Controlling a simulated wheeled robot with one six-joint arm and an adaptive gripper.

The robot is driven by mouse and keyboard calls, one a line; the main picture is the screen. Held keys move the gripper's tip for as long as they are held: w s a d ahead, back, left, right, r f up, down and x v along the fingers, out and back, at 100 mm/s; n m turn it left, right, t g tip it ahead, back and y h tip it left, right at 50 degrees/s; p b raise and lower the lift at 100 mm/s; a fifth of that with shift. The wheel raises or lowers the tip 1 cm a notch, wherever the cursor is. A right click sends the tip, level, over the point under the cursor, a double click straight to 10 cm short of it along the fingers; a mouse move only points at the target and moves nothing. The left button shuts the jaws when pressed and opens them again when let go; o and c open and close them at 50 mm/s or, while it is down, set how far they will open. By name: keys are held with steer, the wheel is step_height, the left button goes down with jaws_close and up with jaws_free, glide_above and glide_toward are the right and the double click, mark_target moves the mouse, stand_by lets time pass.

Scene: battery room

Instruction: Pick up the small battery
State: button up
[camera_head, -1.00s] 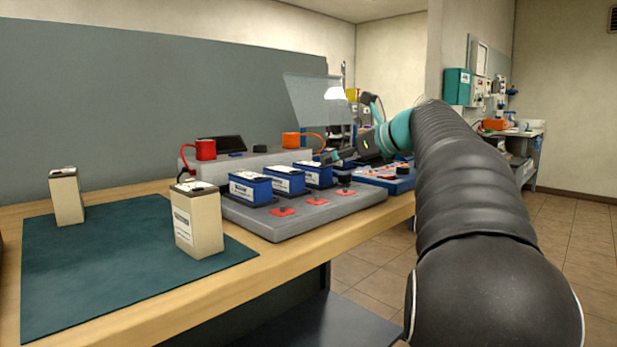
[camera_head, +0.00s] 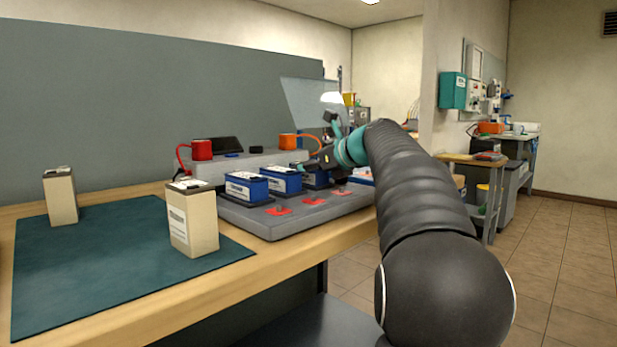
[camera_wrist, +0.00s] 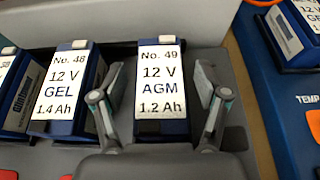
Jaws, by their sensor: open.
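A small blue battery labelled No. 49, 12 V AGM, 1.2 Ah (camera_wrist: 160,85) stands in the wrist view between the spread fingers of my gripper (camera_wrist: 159,97). The fingers are open, one to each side of it, and appear apart from it. Whether the fingertips are below its top is hard to tell. A second blue battery, No. 48, GEL, 1.4 Ah (camera_wrist: 63,88), stands just left of the left finger. In the head view my gripper (camera_head: 318,163) is over the rightmost blue battery (camera_head: 315,180), partly hiding it. Two other blue batteries (camera_head: 246,188) (camera_head: 281,180) stand left of it.
The blue batteries stand on a grey base (camera_head: 290,221) with red pads in front. Two beige batteries (camera_head: 61,198) (camera_head: 192,220) stand on a dark green mat (camera_head: 100,262) at left. Behind are red (camera_head: 202,150) and orange (camera_head: 288,142) parts with cables. A blue unit (camera_wrist: 265,75) is at right.

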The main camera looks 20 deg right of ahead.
jaws_close()
steer(key=shift+r, duration=0.1)
steer(key=shift+r, duration=0.15)
